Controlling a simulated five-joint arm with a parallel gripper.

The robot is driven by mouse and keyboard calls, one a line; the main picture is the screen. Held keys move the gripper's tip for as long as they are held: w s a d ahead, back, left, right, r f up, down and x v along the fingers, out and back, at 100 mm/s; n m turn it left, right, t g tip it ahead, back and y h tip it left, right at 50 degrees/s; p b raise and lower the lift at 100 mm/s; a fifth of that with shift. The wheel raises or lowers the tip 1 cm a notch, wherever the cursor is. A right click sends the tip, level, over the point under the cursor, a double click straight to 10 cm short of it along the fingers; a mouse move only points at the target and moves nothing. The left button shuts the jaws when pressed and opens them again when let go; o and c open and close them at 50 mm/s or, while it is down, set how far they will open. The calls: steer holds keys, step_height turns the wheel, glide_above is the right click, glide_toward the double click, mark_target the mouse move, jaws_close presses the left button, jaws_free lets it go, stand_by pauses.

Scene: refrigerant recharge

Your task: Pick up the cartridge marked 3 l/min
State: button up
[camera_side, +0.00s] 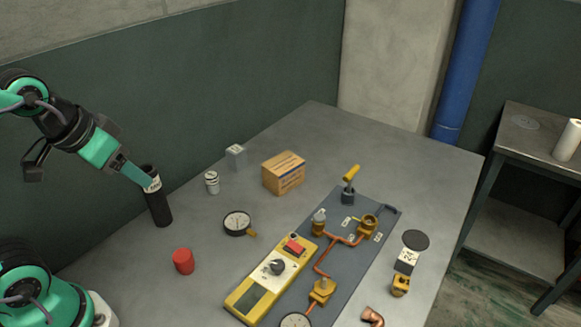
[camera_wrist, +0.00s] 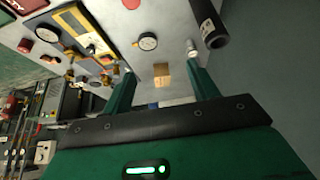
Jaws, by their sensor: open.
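A black cylinder (camera_side: 158,208) with a white label near its top stands upright at the left of the table. Its print is too small to read, so I cannot tell if it says 3 l/min. My gripper (camera_side: 146,182) overlaps its top in the side view. In the wrist view the black cylinder (camera_wrist: 209,24) lies up and right of the right finger, outside the jaws. There my gripper (camera_wrist: 161,69) is open and empty. Another piece, black-topped with a white label (camera_side: 407,258), sits at the right; its print is unclear too.
A cardboard box (camera_side: 284,173), a small white banded cylinder (camera_side: 212,183), a gauge (camera_side: 238,223) and a red cylinder (camera_side: 183,261) stand nearby. A yellow meter (camera_side: 272,278) and a grey board (camera_side: 350,270) with copper pipework fill the front right.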

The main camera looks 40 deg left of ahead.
steer(key=g, duration=0.5)
glide_above(211, 174)
steer(key=f, duration=1.5)
steer(key=shift+s+d+f, duration=0.25)
steer(key=shift+d+f, duration=0.05)
steer(key=shift+f, duration=0.05)
steer(key=shift+w+a+f+g, duration=0.2)
steer(key=shift+f+g, duration=0.1)
steer(key=shift+f, duration=1.45)
steer(key=shift+f, duration=2.6)
